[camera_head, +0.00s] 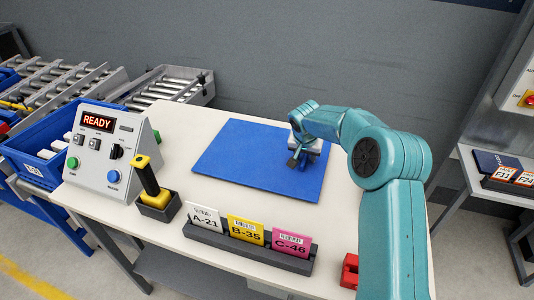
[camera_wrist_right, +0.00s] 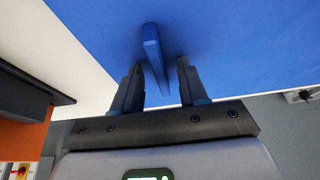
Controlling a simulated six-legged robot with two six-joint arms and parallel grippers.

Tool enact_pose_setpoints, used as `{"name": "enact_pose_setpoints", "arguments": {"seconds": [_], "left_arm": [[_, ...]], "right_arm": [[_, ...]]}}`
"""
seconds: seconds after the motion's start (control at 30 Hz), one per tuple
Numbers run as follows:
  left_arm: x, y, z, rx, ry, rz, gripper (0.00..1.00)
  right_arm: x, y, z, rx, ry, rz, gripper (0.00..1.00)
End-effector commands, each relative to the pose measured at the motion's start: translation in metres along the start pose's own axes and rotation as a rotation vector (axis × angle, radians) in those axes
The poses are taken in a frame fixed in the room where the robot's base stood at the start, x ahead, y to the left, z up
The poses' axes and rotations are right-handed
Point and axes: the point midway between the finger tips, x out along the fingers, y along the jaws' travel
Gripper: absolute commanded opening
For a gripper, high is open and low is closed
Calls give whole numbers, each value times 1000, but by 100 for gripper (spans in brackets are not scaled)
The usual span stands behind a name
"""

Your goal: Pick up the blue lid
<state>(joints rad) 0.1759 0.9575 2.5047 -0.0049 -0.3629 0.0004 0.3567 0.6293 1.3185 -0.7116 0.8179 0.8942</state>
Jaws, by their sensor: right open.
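A large flat blue panel (camera_head: 235,160), which I take to be the blue lid, lies on the white table. In the right wrist view the blue panel (camera_wrist_right: 240,45) fills the upper right, and a narrow raised blue bar (camera_wrist_right: 152,48), like a handle, stands out from it. My right gripper (camera_head: 304,160) is over the panel's right part. In the wrist view the right gripper (camera_wrist_right: 158,75) is open, with the bar between its two dark fingers and gaps on both sides. The head view hides the bar behind the gripper. My left gripper is out of view.
A control box (camera_head: 105,150) reading READY and a yellow-handled tool in a holder (camera_head: 158,207) stand at the left. A card rack (camera_head: 245,252) lines the front edge. A red object (camera_head: 349,270) lies near my right arm. A grey wall (camera_head: 280,60) is behind.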

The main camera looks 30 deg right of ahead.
Motion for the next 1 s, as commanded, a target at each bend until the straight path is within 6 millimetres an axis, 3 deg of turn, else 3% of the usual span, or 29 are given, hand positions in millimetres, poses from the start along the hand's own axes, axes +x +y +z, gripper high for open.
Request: {"name": "enact_pose_setpoints", "arguments": {"seconds": [0.63, 0.77, 1.0], "left_arm": [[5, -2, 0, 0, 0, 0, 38], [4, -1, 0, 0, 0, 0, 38], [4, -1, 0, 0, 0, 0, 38]], "right_arm": [[3, 0, 1, 0, 0, 0, 43], [2, 0, 1, 0, 0, 0, 0], [3, 0, 1, 0, -1, 0, 0]]}}
